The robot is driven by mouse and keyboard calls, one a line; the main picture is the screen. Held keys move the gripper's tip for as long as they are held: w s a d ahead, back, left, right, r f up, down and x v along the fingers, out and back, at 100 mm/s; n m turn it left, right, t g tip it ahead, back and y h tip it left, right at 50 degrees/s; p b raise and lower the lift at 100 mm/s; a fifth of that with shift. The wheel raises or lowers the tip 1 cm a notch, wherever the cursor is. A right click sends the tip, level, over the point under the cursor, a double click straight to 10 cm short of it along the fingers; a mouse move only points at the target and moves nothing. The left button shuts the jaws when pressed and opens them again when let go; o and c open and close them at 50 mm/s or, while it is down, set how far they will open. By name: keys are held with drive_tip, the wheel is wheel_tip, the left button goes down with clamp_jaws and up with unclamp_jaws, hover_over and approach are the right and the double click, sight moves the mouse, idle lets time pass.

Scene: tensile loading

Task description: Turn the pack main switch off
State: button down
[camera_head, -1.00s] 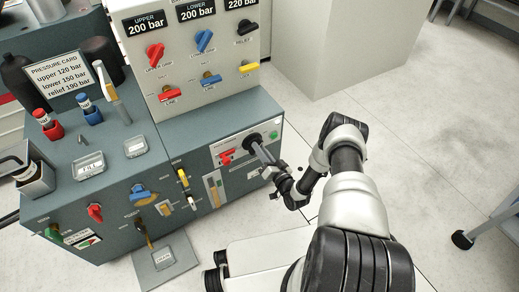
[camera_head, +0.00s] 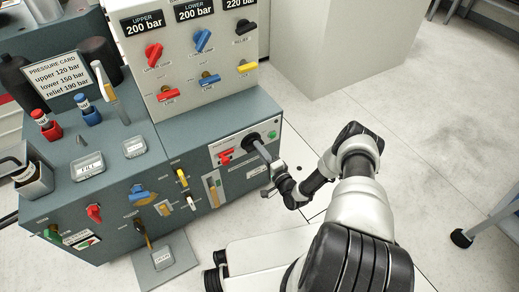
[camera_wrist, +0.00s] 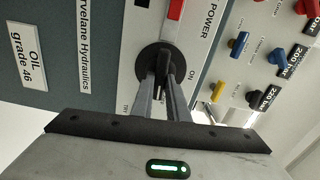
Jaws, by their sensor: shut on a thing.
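The pack main switch (camera_head: 250,140) is a round black rotary switch on the white power panel at the right end of the cabinet front. It also fills the middle of the wrist view (camera_wrist: 146,58), with "ON" and "POWER" lettering beside it. My gripper (camera_head: 259,147) reaches the switch from the front right. In the wrist view, the two fingers (camera_wrist: 162,76) are shut on the switch's raised handle.
A red handle (camera_head: 226,156) sits just left of the switch, and a green button (camera_head: 272,134) is to its right. Red, blue and yellow valve knobs are on the upright panel (camera_head: 185,45) above. Open floor (camera_head: 420,130) lies to the right.

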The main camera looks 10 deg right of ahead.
drive_tip(key=shift+a+m, duration=0.1)
drive_tip(key=shift+m, duration=0.4)
drive_tip(key=c, duration=1.7)
unclamp_jaws()
drive_tip(key=shift+s, duration=0.1)
